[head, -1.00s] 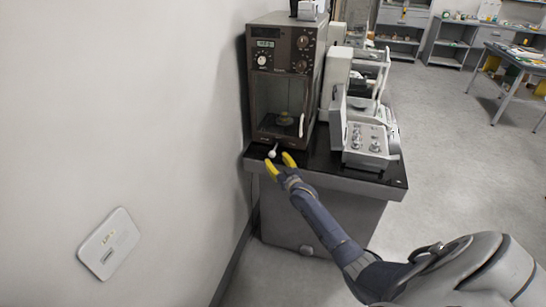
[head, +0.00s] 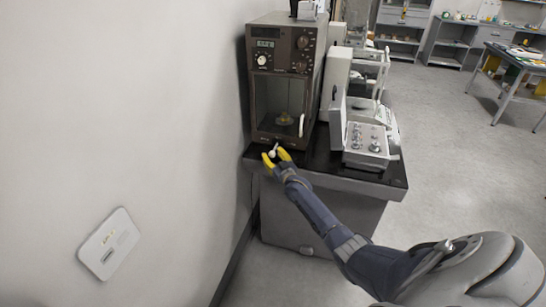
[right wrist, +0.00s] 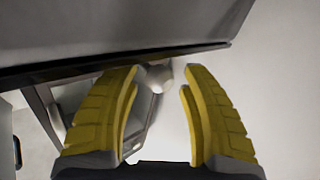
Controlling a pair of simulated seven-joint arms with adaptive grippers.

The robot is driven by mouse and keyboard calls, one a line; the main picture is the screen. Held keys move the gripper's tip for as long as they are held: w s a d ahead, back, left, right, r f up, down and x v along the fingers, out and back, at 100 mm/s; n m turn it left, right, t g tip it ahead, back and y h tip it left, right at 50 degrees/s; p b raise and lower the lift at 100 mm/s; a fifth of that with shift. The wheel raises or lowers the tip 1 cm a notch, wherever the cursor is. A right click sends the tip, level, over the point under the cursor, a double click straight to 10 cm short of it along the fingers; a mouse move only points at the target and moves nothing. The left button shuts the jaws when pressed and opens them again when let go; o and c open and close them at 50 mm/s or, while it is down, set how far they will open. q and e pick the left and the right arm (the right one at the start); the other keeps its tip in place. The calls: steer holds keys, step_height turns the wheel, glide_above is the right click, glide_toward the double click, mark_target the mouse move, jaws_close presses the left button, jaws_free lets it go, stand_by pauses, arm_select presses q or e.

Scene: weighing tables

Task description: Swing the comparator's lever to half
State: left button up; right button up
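The comparator (head: 284,42) is a tall dark brown box with dials, a small display and a glass-fronted chamber, on a dark-topped table against the wall. Its lever ends in a pale round knob (head: 273,153) low at the front; the knob also shows in the right wrist view (right wrist: 156,77). My right gripper (head: 276,157) has yellow fingers, spread apart, with the knob at the mouth between the tips. In the right wrist view the gripper (right wrist: 160,78) is open, and the knob lies closer to the left finger; contact is not clear. My left gripper is out of view.
A grey box of weights (head: 366,140) with its lid up stands right of the comparator, with pale instruments behind it. The wall (head: 150,110) is close on the left and carries a white panel (head: 109,243). Open floor lies to the right.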

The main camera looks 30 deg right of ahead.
jaws_close()
steer(key=shift+w+a, duration=0.1)
stand_by(0.3)
